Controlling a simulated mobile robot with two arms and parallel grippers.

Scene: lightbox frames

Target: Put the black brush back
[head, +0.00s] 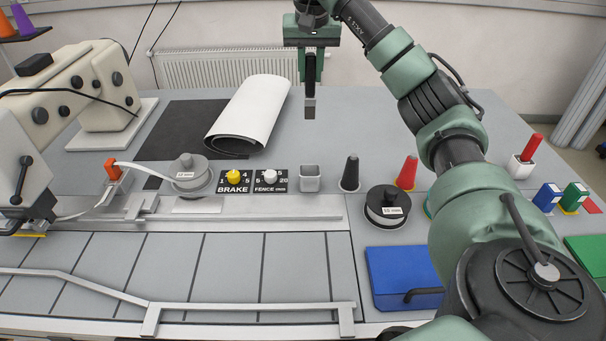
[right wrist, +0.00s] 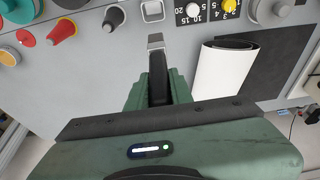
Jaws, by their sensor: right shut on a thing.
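My right gripper (head: 311,62) hangs pointing down over the back middle of the bench. It is shut on a dark, upright piece with a grey tip, which I take to be the black brush (head: 310,106). The brush also shows in the right wrist view (right wrist: 155,42), between the green parts of the gripper (right wrist: 158,88). Its upper part is hidden by the gripper. The brush is in the air, apart from the bench. A small square grey cup (head: 309,180) stands in front of and below it; the cup also shows in the right wrist view (right wrist: 152,11). My left gripper is out of view.
A rolled white sheet (head: 250,110) lies behind. A blue tray (head: 400,275) is at front right.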

